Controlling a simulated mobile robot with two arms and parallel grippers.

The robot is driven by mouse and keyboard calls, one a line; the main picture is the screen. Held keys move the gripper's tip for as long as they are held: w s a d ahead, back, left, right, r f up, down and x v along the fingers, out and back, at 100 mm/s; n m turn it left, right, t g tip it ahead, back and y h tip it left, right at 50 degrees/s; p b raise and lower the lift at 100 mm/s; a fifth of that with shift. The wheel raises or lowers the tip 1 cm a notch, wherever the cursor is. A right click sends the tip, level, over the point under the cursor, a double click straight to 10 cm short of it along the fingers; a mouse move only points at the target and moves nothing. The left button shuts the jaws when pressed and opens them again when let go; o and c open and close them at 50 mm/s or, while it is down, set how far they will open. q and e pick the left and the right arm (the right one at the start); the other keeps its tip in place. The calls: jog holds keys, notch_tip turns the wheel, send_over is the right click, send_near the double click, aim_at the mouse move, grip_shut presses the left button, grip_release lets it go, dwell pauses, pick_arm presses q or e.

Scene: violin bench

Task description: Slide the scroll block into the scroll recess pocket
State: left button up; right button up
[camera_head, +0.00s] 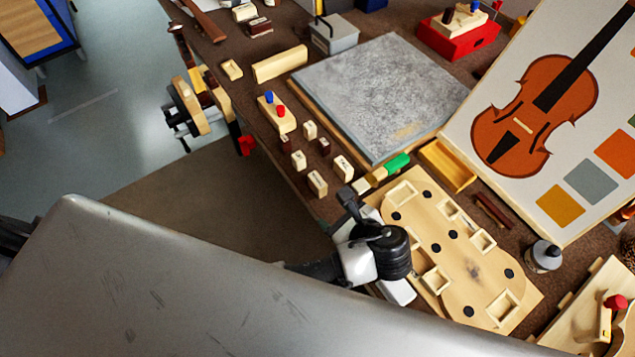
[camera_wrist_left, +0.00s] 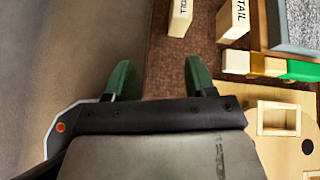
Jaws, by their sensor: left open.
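The scroll block (camera_wrist_left: 180,17) is a pale wooden block with dark lettering, partly cut off at the top of the left wrist view. In the head view it appears to be the pale block (camera_head: 317,183) near the bench edge. The pale recess board (camera_head: 468,268) holds several framed pockets; I cannot read which is the scroll recess. One pocket (camera_head: 401,193) at its upper left also shows in the left wrist view (camera_wrist_left: 284,118). My left gripper (camera_wrist_left: 161,78) is open and empty, its green fingers short of the scroll block. My right gripper is not in view.
The TAIL block (camera_wrist_left: 233,20) stands right of the scroll block. More small blocks (camera_head: 298,160) stand nearby. The bench edge and open floor (camera_head: 230,180) lie left.

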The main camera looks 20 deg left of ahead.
aim_at(324, 188)
pick_arm(q)
jog(key=shift+w+d+r+m+t+y, duration=0.2)
jog(key=shift+w+r+m+t+y, duration=0.1)
jog(key=shift+w+m+t+y, duration=0.2)
jog(key=shift+w+d+r+m+t+y, duration=0.2)
jog(key=shift+w+r+m+t+y, duration=0.15)
jog(key=shift+m, duration=0.25)
jog(key=b+x, duration=0.2)
jog(key=x, duration=0.4)
jog(key=shift+w+d+r, duration=0.1)
jog(key=x, duration=0.5)
jog(key=shift+r+b, duration=0.15)
jog(key=shift+b, duration=0.25)
jog(key=c, duration=1)
jog(key=shift+r, duration=0.1)
